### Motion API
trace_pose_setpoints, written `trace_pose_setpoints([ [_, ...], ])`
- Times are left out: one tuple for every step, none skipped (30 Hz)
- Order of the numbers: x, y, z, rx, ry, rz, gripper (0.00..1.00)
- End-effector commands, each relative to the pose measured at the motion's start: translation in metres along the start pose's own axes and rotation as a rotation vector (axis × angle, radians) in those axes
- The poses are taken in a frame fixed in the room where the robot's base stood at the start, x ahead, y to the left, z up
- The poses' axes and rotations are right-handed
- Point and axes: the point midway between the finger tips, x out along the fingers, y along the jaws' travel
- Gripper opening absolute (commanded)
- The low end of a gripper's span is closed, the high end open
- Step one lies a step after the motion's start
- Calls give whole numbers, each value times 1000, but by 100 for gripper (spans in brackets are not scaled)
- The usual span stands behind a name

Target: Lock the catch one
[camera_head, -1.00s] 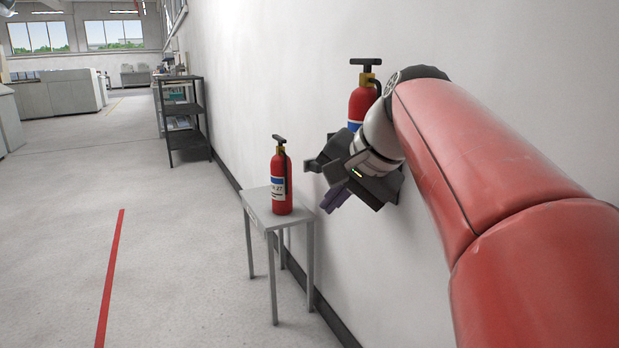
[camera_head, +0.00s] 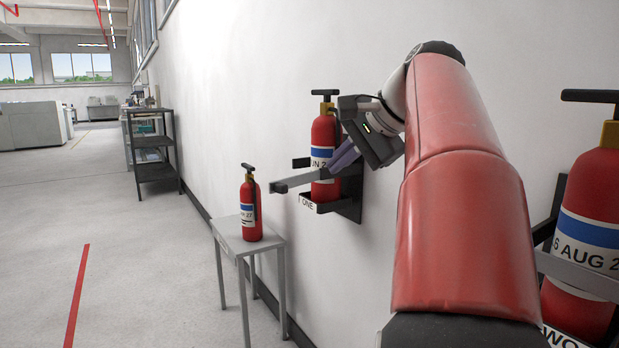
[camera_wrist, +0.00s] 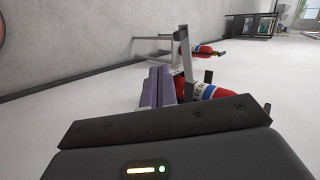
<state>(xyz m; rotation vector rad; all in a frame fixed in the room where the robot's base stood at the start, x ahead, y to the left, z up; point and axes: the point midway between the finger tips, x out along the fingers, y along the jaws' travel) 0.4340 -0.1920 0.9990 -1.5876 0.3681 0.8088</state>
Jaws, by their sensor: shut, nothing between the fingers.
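Catch one is a grey metal bar (camera_head: 300,181) on the black wall bracket (camera_head: 349,207) labelled ONE. The bar sticks out from the bracket towards the left, and its outer end is free. A red fire extinguisher (camera_head: 323,135) stands upright in this bracket. My gripper (camera_head: 338,166) is shut and empty, its purple fingers in front of the extinguisher, close to the bar; I cannot tell whether they touch. In the wrist view the shut fingers (camera_wrist: 158,74) lie just left of the bar (camera_wrist: 187,66). The extinguisher (camera_wrist: 206,92) there is partly hidden behind my gripper.
A small grey table (camera_head: 227,233) with another extinguisher (camera_head: 250,210) stands left of bracket one. A second wall bracket with an extinguisher (camera_head: 590,230) is close at the right, its bar (camera_head: 575,272) across the front. A black shelf (camera_head: 153,155) stands further back. The floor at left is clear.

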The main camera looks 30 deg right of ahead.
Motion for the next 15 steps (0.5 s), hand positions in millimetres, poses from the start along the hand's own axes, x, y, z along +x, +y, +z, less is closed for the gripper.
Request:
trace_pose_setpoints([
  [7, 1, 0, 0, -3, 2, 0],
  [11, 2, 0, 0, -3, 2, 0],
  [17, 2, 0, 0, -3, 2, 0],
  [22, 2, 0, 0, -3, 3, 0],
  [28, 2, 0, 0, -3, 2, 0],
  [37, 2, 0, 0, -5, 3, 0],
  [43, 3, 0, 1, -4, 2, 0],
  [50, 3, 0, 1, -4, 3, 0],
  [59, 2, 0, 0, -4, 2, 0],
  [66, 3, 1, 0, -4, 3, 0],
  [72, 3, 0, 0, -3, 3, 0],
  [80, 3, 1, 0, -4, 3, 0],
  [87, 2, 1, -1, -4, 2, 0],
  [92, 2, 1, -1, -4, 2, 0],
  [100, 2, 0, 0, -3, 2, 0],
])
